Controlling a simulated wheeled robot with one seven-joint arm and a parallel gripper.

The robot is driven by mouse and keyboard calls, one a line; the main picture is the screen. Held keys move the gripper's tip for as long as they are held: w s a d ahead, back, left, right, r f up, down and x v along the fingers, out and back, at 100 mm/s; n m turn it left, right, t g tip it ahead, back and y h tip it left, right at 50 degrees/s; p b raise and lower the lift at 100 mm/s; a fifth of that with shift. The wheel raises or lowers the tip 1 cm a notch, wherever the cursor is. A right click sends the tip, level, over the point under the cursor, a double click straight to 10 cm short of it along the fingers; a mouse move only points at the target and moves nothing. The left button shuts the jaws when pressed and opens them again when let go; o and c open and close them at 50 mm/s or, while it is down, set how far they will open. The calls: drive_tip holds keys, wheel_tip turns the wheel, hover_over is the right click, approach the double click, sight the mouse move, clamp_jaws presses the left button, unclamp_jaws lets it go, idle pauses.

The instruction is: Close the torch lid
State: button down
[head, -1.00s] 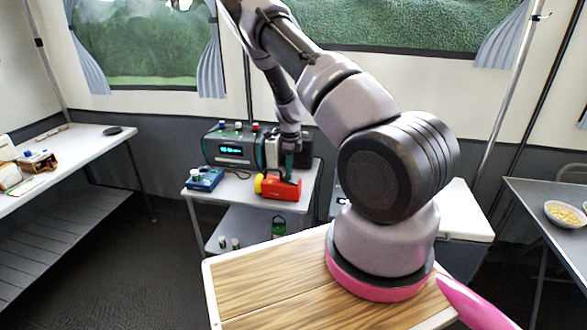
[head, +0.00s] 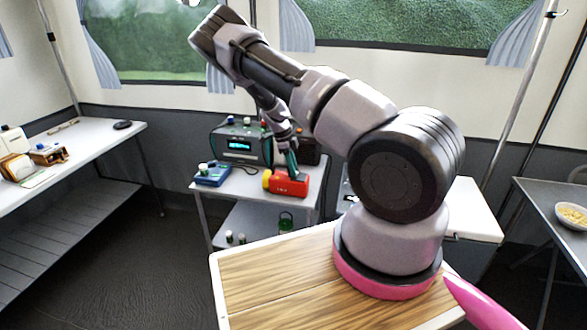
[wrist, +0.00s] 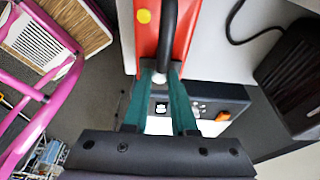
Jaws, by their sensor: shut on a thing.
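The red torch (head: 291,187) with a yellow front end lies on the small cart in the head view. It also shows in the wrist view (wrist: 148,40), red with a yellow button and a black handle. My gripper (head: 292,172) is down at the torch from above. In the wrist view my gripper (wrist: 158,76) has its green fingers drawn together on a small pale part at the near end of the torch. The fingers hide most of that part, so I cannot tell whether it is the lid or how far the lid is open.
On the grey cart (head: 240,189), a radio (head: 238,146) stands behind the torch and a blue box (head: 212,176) lies to its left. Bottles stand on the lower shelf. A long table (head: 90,150) is at the left, and a table with a bowl (head: 571,214) at the right.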

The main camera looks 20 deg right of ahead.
drive_tip(key=c, duration=0.7)
unclamp_jaws()
drive_tip(key=v, duration=1)
drive_tip(key=shift+a+r, duration=0.15)
drive_tip(key=shift+r, duration=0.2)
drive_tip(key=shift+r, duration=0.1)
